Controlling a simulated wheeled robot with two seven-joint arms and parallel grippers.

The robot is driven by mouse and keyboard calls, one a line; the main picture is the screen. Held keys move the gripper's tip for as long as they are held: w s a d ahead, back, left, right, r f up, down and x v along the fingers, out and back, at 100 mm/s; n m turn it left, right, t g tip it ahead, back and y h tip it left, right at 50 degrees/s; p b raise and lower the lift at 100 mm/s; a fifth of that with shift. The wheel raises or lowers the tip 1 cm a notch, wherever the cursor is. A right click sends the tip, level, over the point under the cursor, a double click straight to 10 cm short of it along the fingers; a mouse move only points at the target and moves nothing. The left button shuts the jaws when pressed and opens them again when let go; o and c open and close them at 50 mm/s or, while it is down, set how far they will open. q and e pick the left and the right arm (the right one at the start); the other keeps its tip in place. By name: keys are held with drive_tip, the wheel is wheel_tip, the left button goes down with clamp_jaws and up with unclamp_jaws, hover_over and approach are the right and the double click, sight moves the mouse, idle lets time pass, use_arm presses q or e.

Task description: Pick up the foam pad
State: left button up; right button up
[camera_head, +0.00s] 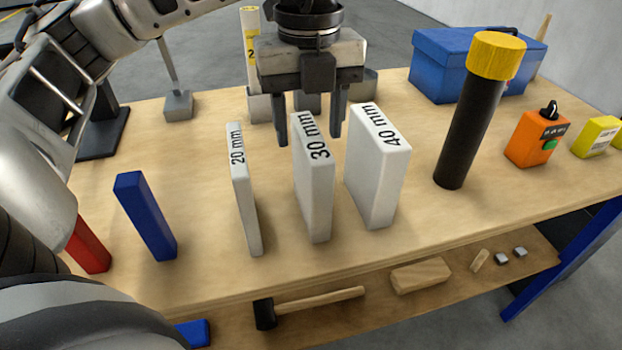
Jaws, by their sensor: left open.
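Three upright white pads stand in a row on the wooden bench top (200,280). They are the thin 20 mm pad (245,200), the 30 mm pad (313,195) and the thicker 40 mm pad (375,185), each with its size printed on its top edge. My left gripper (309,137) points down with its fingers apart and empty. In the picture its fingertips lie on either side of the top of the 30 mm pad, toward its far end. I cannot tell whether they touch it. My right gripper is out of view.
A blue block (145,215) and a red block (88,245) stand left. A black cylinder with a yellow cap (470,110), a blue box (440,65), an orange box (530,140) and a yellow box (597,137) stand right. A lower shelf holds a hammer (320,299).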

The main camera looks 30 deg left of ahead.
use_arm(q)
wheel_tip(320, 180, down, 7)
drive_tip(key=shift+r, duration=0.2)
idle(0.3)
drive_tip(key=c, duration=1.1)
drive_tip(key=shift+r, duration=0.1)
